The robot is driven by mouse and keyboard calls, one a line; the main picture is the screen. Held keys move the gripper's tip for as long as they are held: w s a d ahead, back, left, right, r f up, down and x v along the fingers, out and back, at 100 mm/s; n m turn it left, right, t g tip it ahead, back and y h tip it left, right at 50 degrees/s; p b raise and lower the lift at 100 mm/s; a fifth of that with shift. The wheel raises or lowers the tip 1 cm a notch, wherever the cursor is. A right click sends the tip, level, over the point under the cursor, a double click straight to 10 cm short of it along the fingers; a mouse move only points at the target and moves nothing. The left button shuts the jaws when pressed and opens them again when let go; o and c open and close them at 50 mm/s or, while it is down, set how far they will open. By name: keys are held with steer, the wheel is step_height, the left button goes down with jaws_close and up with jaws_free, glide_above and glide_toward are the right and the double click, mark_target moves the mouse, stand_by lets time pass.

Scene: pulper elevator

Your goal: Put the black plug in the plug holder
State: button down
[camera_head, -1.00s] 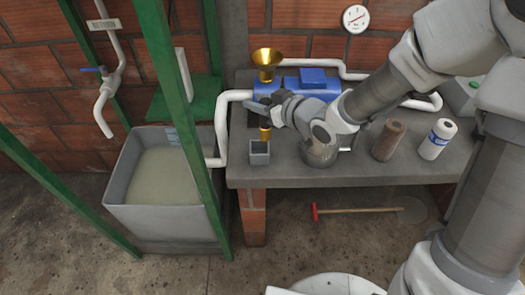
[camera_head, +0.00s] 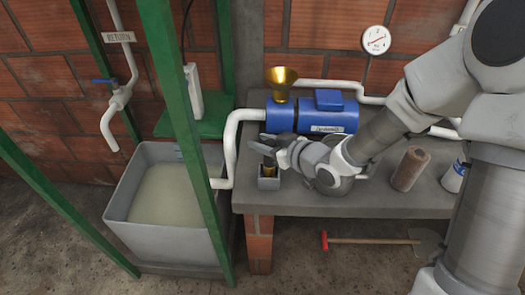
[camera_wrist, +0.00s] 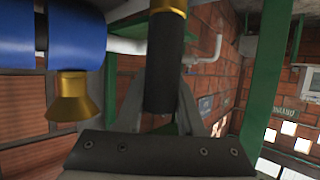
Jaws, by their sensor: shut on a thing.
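The black plug (camera_wrist: 164,70) is a dark cylinder with a brass end, held between the two fingers of my gripper (camera_wrist: 165,110) in the wrist view. In the head view my gripper (camera_head: 268,150) is over the plug holder (camera_head: 268,184), a small square grey box at the bench's left front. The plug's brass end points down at the holder's opening. I cannot tell whether it is inside the rim or just above it. The holder does not show in the wrist view.
A blue pump (camera_head: 310,117) with a brass funnel (camera_head: 281,80) stands behind my gripper. A steel pot (camera_head: 334,183) is close under my wrist. A brown cylinder (camera_head: 410,170) stands to the right. A green post (camera_head: 187,125) and a grey tank (camera_head: 125,190) are left of the bench.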

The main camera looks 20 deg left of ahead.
steer(key=shift+f, duration=1.15)
steer(key=shift+f+b, duration=0.25)
steer(key=shift+b, duration=0.1)
steer(key=c, duration=0.5)
jaws_free()
steer(key=shift+r, duration=0.1)
steer(key=p+v, duration=0.1)
steer(key=v, duration=0.2)
steer(key=p+v, duration=0.2)
steer(key=v, duration=0.2)
steer(key=p+v, duration=0.2)
steer(key=v, duration=0.1)
steer(key=shift+w+d+r, duration=0.1)
steer(key=shift+w+r, duration=0.05)
steer(key=shift+r, duration=0.35)
